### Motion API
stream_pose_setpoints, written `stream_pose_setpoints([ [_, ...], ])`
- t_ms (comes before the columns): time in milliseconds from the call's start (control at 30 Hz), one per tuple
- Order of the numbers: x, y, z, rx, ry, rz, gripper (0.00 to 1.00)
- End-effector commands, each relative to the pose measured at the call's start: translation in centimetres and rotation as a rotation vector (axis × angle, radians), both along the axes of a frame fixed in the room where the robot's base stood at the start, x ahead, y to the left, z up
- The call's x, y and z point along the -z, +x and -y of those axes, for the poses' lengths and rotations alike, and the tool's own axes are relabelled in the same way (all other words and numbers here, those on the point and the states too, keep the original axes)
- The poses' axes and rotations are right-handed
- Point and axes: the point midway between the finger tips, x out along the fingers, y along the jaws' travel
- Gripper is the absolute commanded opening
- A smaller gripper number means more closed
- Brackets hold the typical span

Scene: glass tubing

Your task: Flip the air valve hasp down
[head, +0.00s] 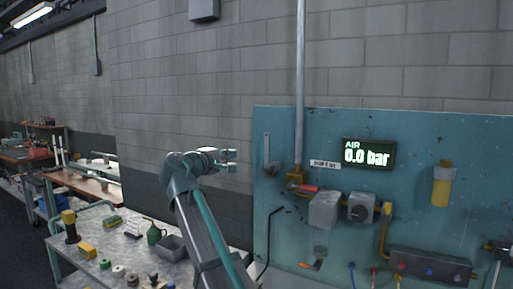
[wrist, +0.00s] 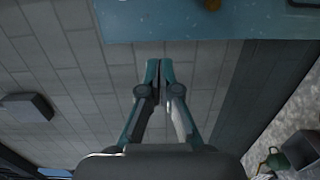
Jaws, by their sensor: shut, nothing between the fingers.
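The teal valve panel (head: 400,125) hangs on the wall at the right of the head view. A narrow grey upright strip (head: 267,150), which looks like the hasp, stands at the panel's left part. Just right of it a vertical pipe meets a brass fitting with a red handle (head: 310,188). My gripper (head: 233,160) is left of the strip, in front of the brick wall, and looks apart from it. In the wrist view my gripper (wrist: 160,64) has its fingers together with nothing between them. The hasp cannot be made out in the wrist view.
The panel also carries an air display (head: 368,154) reading 0.0 bar, a grey box (head: 324,210) and a yellow cylinder (head: 442,186). A metal bench (head: 120,245) with small tools, a green oil can (head: 154,232) and a grey bin (head: 172,246) stands at lower left.

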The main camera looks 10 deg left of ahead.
Motion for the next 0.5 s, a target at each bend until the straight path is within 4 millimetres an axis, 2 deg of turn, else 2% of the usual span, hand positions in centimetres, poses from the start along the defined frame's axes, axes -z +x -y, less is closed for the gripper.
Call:
stream_pose_setpoints([
  [133, -1.35, -0.3, -0.08, 0.003, -0.007, 0.014, 0.0],
  [500, -1.35, -0.18, -0.01, 0.003, -0.007, 0.014, 0.0],
])
